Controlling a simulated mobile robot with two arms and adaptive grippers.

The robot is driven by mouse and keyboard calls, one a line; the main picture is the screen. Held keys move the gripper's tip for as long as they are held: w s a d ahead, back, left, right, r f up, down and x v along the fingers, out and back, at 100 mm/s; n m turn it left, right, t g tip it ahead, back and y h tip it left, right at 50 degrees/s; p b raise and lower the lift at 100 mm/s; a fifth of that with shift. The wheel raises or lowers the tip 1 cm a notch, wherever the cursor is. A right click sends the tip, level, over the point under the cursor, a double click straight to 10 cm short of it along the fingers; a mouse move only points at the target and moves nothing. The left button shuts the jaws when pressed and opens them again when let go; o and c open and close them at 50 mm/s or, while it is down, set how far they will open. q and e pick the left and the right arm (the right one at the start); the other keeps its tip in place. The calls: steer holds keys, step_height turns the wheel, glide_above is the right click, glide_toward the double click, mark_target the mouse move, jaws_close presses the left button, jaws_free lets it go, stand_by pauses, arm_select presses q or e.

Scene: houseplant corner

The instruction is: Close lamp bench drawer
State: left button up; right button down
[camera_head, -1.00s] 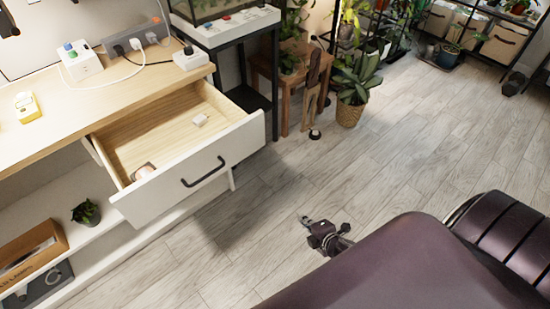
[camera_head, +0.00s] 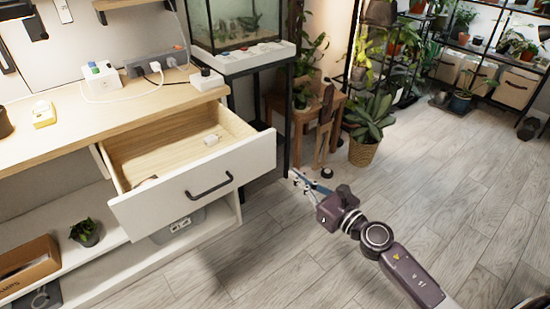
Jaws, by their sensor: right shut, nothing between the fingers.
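The bench drawer (camera_head: 248,166) stands pulled out from under the wooden bench top (camera_head: 105,120). It has a white front with a dark bar handle (camera_head: 209,188). My right gripper (camera_head: 299,179) is shut and empty. It is in front of and to the right of the drawer in the picture, apart from its front and handle. My left gripper is not in view.
A power strip (camera_head: 157,64) and a white box with plugs (camera_head: 102,80) sit on the bench. A black stand (camera_head: 245,62) with a tank is right of the drawer. A wooden stool (camera_head: 305,112) and a basket plant (camera_head: 363,150) stand beyond. The floor in front is clear.

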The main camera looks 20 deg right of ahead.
mark_target(268, 153)
steer(key=x, duration=0.9)
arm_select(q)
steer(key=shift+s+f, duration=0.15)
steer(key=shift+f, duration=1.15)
arm_select(e)
steer(key=shift+w+a+f, duration=0.1)
steer(key=shift+w+a, duration=0.1)
steer(key=shift+w, duration=0.4)
